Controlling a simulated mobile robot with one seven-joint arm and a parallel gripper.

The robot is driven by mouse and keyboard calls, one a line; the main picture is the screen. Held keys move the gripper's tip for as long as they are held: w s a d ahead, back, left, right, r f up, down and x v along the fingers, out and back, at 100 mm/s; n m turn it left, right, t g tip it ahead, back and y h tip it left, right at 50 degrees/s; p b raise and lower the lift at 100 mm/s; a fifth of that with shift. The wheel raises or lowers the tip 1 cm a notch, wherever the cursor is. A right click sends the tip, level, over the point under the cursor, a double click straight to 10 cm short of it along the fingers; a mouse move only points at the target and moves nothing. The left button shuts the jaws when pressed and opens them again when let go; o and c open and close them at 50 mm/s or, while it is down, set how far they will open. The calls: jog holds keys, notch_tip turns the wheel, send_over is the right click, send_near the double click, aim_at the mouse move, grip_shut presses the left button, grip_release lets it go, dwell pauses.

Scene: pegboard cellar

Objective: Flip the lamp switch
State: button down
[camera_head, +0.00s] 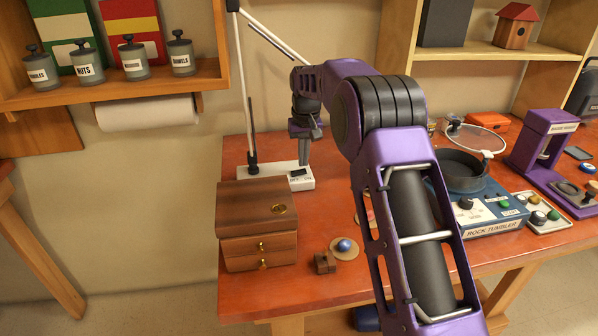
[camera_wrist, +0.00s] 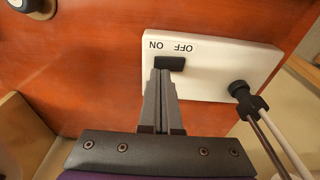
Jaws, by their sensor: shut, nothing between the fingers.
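The lamp has a white base (camera_head: 272,180) on the back left of the red-brown workbench, with a thin upright pole (camera_head: 243,90) rising from it. In the wrist view the base (camera_wrist: 215,80) carries a black rocker switch (camera_wrist: 170,63) beside the printed words ON and OFF, which appear upside down. My gripper (camera_wrist: 163,74) is shut and empty. Its tips are at the switch's near edge, toward its ON side; I cannot tell whether they touch. In the head view my gripper (camera_head: 304,163) points down over the base. The lamp's head is out of view.
A wooden drawer box (camera_head: 257,225) stands just in front of the lamp base. A small wooden block (camera_head: 325,262) and a blue ball on a disc (camera_head: 343,246) lie right of it. A rock tumbler (camera_head: 490,215) stands to the right. A paper roll (camera_head: 147,112) hangs on the wall.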

aim_at(304, 171)
jog(key=shift+f+b, duration=0.4)
jog(key=shift+f, duration=0.55)
jog(key=shift+r, duration=0.2)
notch_tip(304, 171, up, 3)
jog(key=shift+f+p, duration=0.2)
jog(key=shift+p, duration=1.05)
jog(key=shift+r, duration=2.05)
jog(key=shift+r, duration=0.1)
